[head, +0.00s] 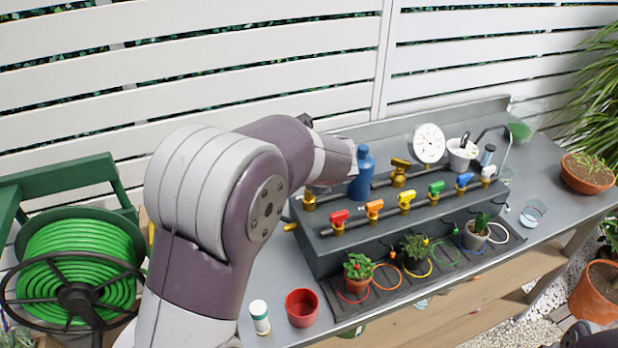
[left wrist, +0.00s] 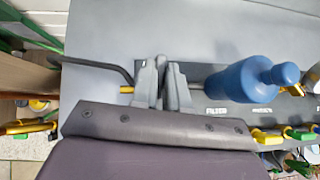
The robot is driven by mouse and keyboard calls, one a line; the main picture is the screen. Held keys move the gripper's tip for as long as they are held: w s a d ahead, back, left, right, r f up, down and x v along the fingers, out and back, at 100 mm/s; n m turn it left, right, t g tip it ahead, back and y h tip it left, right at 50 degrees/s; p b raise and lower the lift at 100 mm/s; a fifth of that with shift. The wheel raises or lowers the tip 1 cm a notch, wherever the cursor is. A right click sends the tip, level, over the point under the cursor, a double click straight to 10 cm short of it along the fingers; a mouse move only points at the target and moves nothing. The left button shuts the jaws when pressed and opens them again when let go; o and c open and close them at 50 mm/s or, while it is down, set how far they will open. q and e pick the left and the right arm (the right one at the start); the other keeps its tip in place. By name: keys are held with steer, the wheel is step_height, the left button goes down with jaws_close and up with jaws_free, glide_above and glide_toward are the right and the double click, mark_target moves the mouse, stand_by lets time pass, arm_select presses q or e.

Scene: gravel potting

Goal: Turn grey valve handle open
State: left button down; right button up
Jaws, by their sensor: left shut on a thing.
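My left gripper (head: 332,172) reaches over the left end of the grey bench manifold, beside the blue filter canister. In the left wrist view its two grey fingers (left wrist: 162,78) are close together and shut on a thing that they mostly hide. A brass fitting (head: 309,200) stands just below the gripper at the left end of the upper pipe. I cannot make out the grey valve handle separately; the fingers and arm cover that spot. The blue canister (head: 362,172) is upright, right of the fingers; it also shows in the left wrist view (left wrist: 245,80). My right gripper is not visible.
A lower pipe carries several coloured valves, such as the red one (head: 339,217). A gauge (head: 429,143) stands behind. Potted plants (head: 357,268) line the front tray. A red cup (head: 302,308) and a white bottle (head: 259,316) stand at front left. A green hose reel (head: 78,268) is left.

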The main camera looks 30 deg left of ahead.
arm_select(q)
steer(key=shift+d+f+n+g+y, duration=0.1)
steer(key=shift+f+n+g+y, duration=0.2)
steer(key=shift+n+y, duration=0.15)
steer(key=shift+s+n, duration=0.1)
steer(key=shift+n, duration=0.15)
steer(key=c, duration=1.1)
jaws_free()
steer(key=shift+c, duration=0.2)
steer(key=shift+r, duration=0.2)
steer(key=v, duration=1.2)
steer(key=shift+d+r, duration=0.15)
steer(key=shift+d, duration=0.1)
